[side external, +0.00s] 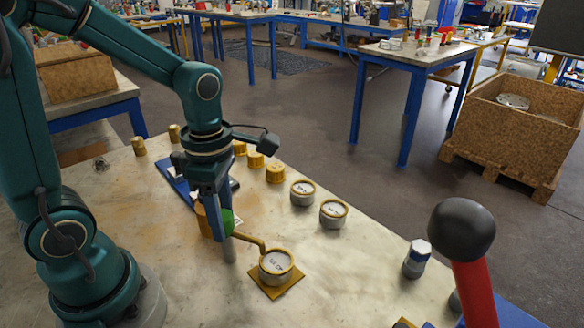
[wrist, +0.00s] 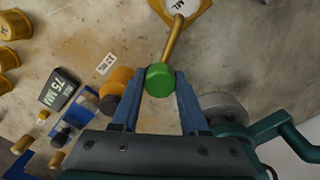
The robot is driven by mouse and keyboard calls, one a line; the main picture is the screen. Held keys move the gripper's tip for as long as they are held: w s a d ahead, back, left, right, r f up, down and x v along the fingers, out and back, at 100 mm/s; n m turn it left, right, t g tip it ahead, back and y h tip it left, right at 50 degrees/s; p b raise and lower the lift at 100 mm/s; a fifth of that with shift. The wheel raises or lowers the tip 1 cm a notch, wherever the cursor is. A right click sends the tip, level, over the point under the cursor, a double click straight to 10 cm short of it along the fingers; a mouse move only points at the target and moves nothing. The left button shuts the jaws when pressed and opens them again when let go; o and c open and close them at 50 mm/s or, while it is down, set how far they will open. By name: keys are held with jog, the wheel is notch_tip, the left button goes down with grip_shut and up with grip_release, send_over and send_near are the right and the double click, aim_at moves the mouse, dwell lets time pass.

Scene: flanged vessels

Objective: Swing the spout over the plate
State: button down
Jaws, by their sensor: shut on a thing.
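My gripper (side external: 222,228) points down, its blue fingers either side of a green hexagonal knob (side external: 227,221). The wrist view shows the knob (wrist: 159,80) between the fingertips, the gripper shut on it. A brass-coloured spout (side external: 249,239) runs from the knob to the right and bends down at its far end. It also shows in the wrist view (wrist: 173,40), running up from the knob. The square yellow plate (side external: 262,288) lies on the table, with a round white-topped vessel (side external: 276,264) on it. The spout's end is at the vessel's top; whether they touch, I cannot tell.
An orange cylinder (wrist: 117,82) stands close left of my fingers. Two white-topped vessels (side external: 302,192) (side external: 333,213) and several yellow cylinders (side external: 275,173) stand behind. The front table is clear.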

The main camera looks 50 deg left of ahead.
jog(key=shift+c, duration=2.1)
grip_release()
jog(key=shift+r, duration=0.1)
jog(key=shift+r, duration=2.5)
jog(key=shift+d+r, duration=0.1)
jog(key=shift+r, duration=0.1)
jog(key=s+m+t, duration=0.1)
jog(key=m+t, duration=0.1)
jog(key=m, duration=0.6)
jog(key=s+d+r+m+t, duration=0.1)
jog(key=m, duration=0.8)
jog(key=s+d+r+m+t, duration=0.1)
jog(key=m+t, duration=0.1)
jog(key=m, duration=0.7)
jog(key=shift+s+d+r+t, duration=0.15)
jog(key=shift+s+r+t, duration=0.1)
jog(key=shift+s+t, duration=0.1)
